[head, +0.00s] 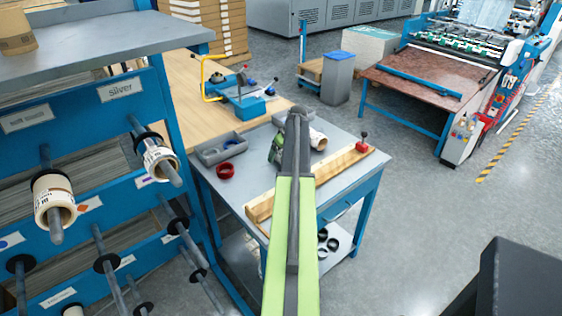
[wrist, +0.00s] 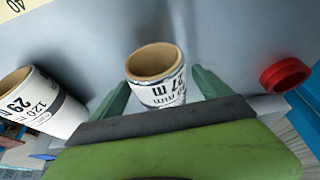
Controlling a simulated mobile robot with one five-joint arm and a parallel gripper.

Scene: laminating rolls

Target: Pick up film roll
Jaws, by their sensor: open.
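A film roll (wrist: 160,92) with a white printed label and brown core stands on the grey table between my gripper's fingers in the wrist view. My gripper (wrist: 159,77) is open, with one green finger on each side of the roll. A gap shows on the right; I cannot tell whether the left finger touches. A second white roll (wrist: 42,104), marked 120 and 29, is at the left of the wrist view. A white roll (head: 318,140) shows right of my arm in the head view. My gripper (head: 277,148) is partly hidden there behind my arm.
A red ring (wrist: 285,75) lies right of the gripper in the wrist view; it also shows on the table (head: 225,170). A wooden bar (head: 340,165) crosses the table front. A blue rack (head: 100,195) with rolls on rods stands left. Grey trays (head: 220,150) sit at the table's back.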

